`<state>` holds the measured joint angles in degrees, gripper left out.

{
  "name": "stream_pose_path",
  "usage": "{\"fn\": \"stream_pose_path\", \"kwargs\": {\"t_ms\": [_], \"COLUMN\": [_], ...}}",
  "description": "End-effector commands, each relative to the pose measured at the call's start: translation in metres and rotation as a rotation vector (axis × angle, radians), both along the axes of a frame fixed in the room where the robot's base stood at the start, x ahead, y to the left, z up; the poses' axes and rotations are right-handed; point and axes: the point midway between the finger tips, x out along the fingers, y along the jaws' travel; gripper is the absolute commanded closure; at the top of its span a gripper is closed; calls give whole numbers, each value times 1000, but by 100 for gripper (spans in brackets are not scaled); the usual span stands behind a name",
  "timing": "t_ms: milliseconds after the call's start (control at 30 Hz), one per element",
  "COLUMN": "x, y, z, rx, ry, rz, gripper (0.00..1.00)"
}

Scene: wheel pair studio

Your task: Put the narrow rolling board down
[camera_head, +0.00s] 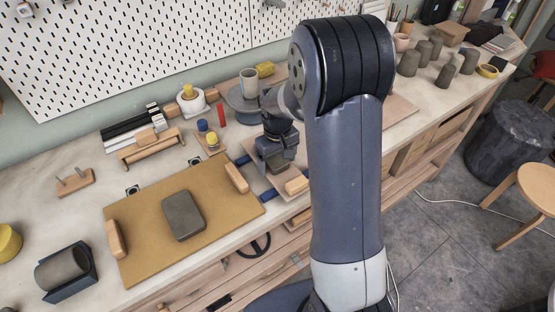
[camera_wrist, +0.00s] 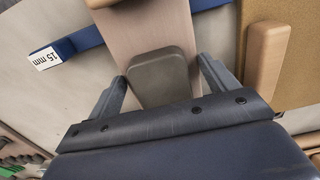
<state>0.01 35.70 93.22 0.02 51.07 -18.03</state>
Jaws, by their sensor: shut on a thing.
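The narrow rolling board (camera_wrist: 145,32) is a pale pinkish strip of wood running up the middle of the wrist view. A wooden handle (camera_wrist: 103,3) crosses its far end; one handle also shows in the head view (camera_head: 297,185). A grey clay slab (camera_wrist: 160,77) lies on the board between my fingers. My gripper (camera_wrist: 166,84) is shut on the board's two sides. In the head view my gripper (camera_head: 273,166) is low over the bench, right of the tan board, and my arm hides much of the narrow board. Whether the board touches the surface below, I cannot tell.
The wide tan board (camera_head: 147,222) with two handles and a grey slab (camera_head: 183,215) lies close on the left. A small stand with coloured knobs (camera_head: 207,138) and a turntable (camera_head: 243,103) are behind.

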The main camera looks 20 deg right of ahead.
Motion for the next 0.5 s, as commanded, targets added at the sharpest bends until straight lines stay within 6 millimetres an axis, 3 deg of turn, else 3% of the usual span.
{"fn": "stream_pose_path", "kwargs": {"t_ms": [133, 167, 367, 500], "x": [0, 0, 0, 0], "y": [0, 0, 0, 0], "z": [-5, -4, -4, -4], "rx": [0, 0, 0, 0], "ry": [-1, 0, 0, 0], "rz": [0, 0, 0, 0], "gripper": [58, 16, 0, 0]}}
